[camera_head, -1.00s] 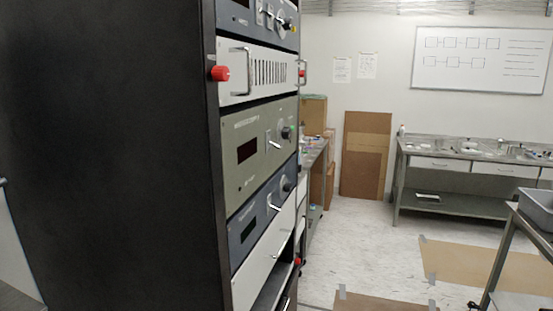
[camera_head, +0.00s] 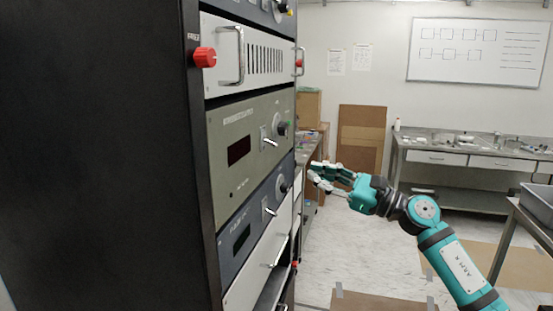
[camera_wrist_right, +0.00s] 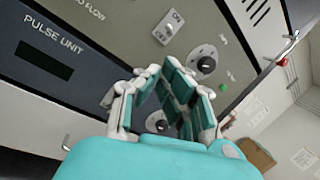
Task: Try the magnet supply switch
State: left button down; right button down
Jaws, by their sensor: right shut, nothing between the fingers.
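The grey-green unit (camera_head: 225,170) in the dark rack has a dark red display, a white toggle switch (camera_head: 269,139) and a round knob. Its label is too blurred to read in the head view. The wrist view shows the ON/OFF switch (camera_wrist_right: 168,27) and knob (camera_wrist_right: 205,62) on the upper panel, with a green lamp beside them. My right gripper (camera_head: 315,175) is shut and empty, to the right of the rack front and apart from the switch. In the wrist view its fingers (camera_wrist_right: 160,74) point up toward the panels. My left gripper is out of view.
Below the grey-green unit is a dark blue unit (camera_head: 225,245), labelled PULSE UNIT in the wrist view (camera_wrist_right: 45,60). Above sits a white vented panel (camera_head: 215,80) with protruding handles and a red knob (camera_head: 205,57). Open floor and benches (camera_head: 470,158) lie beyond.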

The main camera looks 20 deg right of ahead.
aim_at(265, 153)
jog(key=p+x, duration=0.2)
jog(key=x, duration=0.2)
jog(key=p+x, duration=0.3)
jog(key=x, duration=0.2)
jog(key=shift+r, duration=0.2)
jog(key=shift+w+a+p, duration=0.3)
jog(key=shift+w+a, duration=0.05)
jog(key=shift+d, duration=0.15)
